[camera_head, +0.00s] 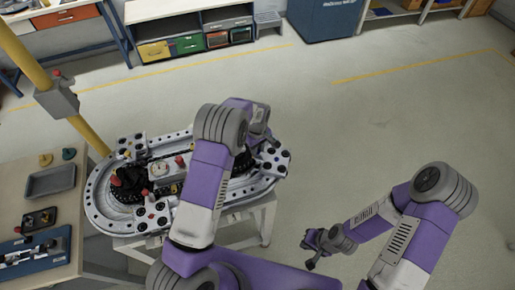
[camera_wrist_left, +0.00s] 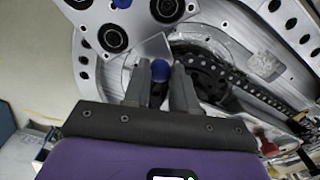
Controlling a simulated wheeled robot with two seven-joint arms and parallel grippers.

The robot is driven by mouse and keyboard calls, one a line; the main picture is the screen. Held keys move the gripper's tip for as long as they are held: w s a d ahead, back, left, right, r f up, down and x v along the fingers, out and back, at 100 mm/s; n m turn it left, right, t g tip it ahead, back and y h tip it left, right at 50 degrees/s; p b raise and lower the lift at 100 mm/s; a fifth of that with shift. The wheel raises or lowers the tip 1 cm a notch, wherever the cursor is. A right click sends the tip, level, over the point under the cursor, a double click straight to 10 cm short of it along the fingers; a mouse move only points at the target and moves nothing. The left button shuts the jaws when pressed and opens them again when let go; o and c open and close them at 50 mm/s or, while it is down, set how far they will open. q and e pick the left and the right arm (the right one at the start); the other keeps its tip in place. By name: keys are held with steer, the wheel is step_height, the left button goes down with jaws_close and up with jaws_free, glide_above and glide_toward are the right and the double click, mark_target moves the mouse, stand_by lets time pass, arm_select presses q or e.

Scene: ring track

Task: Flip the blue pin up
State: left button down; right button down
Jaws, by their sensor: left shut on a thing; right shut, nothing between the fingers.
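The blue pin (camera_wrist_left: 160,70) is a round blue knob in the left wrist view, seen between my left fingertips. My left gripper (camera_wrist_left: 160,78) is shut on it, at the edge of a light metal plate (camera_wrist_left: 151,48). In the head view my left arm reaches over the ring track (camera_head: 97,205) to its right end, and its fingertips and the pin cannot be made out there. My right gripper (camera_head: 309,257) is shut and empty, low over the floor right of the track.
Another blue knob (camera_wrist_left: 167,8) shows on a nearby plate. A dark toothed chain (camera_wrist_left: 252,88) runs beside the gripper. A workbench with a grey tray (camera_head: 50,181) stands left of the track. Open floor (camera_head: 390,110) lies to the right.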

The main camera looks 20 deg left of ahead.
arm_select(q)
steer(key=shift+r, duration=0.9)
steer(key=c, duration=0.9)
jaws_free()
step_height(320, 180, up, 8)
steer(key=shift+f, duration=0.2)
